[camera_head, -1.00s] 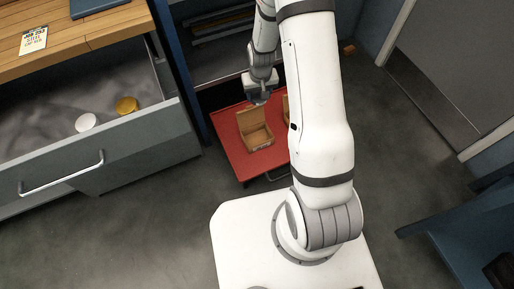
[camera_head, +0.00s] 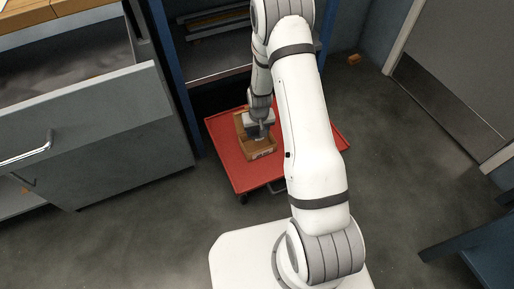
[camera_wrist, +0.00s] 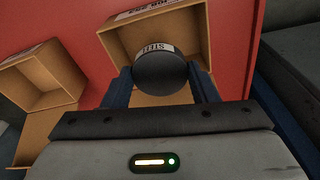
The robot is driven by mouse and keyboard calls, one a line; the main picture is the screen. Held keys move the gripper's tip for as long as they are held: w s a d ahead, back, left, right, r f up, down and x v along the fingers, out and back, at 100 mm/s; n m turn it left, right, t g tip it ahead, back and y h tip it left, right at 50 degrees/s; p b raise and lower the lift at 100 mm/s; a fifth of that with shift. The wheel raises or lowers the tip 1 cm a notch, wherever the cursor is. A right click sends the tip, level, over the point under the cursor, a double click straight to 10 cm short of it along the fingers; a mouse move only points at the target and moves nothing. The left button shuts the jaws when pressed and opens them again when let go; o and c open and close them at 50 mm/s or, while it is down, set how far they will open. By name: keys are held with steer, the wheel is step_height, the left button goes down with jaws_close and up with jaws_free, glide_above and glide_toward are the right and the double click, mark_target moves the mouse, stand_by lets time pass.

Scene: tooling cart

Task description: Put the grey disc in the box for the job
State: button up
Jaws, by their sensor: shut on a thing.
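A dark grey disc (camera_wrist: 160,70) with a white label, upside down in the wrist view, sits between the two blue fingers of my gripper (camera_wrist: 160,82). My gripper is shut on it. Directly beyond the disc is an open cardboard box (camera_wrist: 114,42), with a printed job label on its wall that I cannot read surely. In the head view my gripper (camera_head: 260,130) is low, at the opening of this box (camera_head: 262,154). Whether the disc is inside the rim or just above it is unclear. A second open cardboard box (camera_wrist: 22,70) stands to the left in the wrist view.
Both boxes stand on a red cart top (camera_head: 228,163). My arm hides part of the cart in the head view. A grey drawer (camera_head: 110,115) stands open at the left. A blue-framed shelf (camera_head: 215,62) is behind the cart. Open floor lies to the right.

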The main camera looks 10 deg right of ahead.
mark_target(257, 147)
step_height(257, 147, down, 8)
steer(key=b, duration=0.3)
steer(key=shift+f, duration=0.1)
steer(key=shift+f, duration=0.2)
steer(key=o, duration=1.3)
